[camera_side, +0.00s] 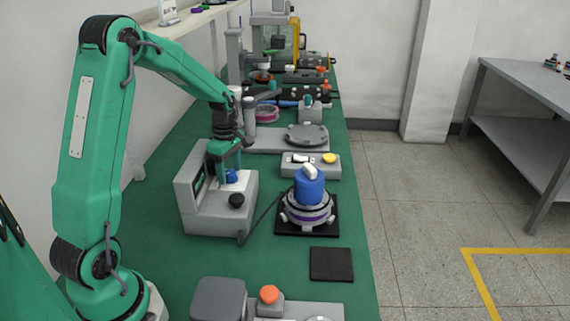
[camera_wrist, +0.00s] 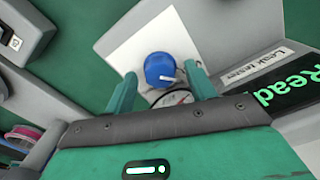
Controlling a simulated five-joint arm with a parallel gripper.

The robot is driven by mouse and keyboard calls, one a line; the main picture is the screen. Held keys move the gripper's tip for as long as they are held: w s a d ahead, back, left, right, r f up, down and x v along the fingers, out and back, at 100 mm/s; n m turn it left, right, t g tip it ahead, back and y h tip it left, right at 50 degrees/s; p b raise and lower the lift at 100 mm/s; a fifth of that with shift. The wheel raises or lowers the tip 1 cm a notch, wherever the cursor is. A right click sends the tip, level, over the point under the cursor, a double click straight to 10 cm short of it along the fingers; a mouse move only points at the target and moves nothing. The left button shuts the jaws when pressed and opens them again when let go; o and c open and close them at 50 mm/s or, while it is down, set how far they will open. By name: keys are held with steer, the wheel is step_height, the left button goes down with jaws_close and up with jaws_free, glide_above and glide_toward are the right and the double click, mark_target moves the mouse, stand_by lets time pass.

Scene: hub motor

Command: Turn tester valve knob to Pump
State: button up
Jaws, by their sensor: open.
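The leak tester (camera_side: 215,215) is a grey box with a slanted back panel on the green bench. No Pump marking is readable. My gripper (camera_wrist: 162,72) is open, with one green finger on each side of the knob; contact cannot be told. In the side view my gripper (camera_side: 226,170) points down over the tester. A round gauge (camera_wrist: 172,98) is partly hidden between the fingers.
A hose runs from the tester towards a blue-topped hub fixture (camera_side: 309,190) on a black mat. A lit display (camera_wrist: 290,92) shows green letters beginning "Read". A black pad (camera_side: 331,264) lies nearer the front.

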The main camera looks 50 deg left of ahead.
mark_target(230, 172)
steer(key=shift+c, duration=0.2)
steer(key=c, duration=0.9)
steer(key=shift+m, duration=0.7)
steer(key=o, duration=0.9)
steer(key=shift+o, duration=0.2)
steer(key=shift+r, duration=3.95)
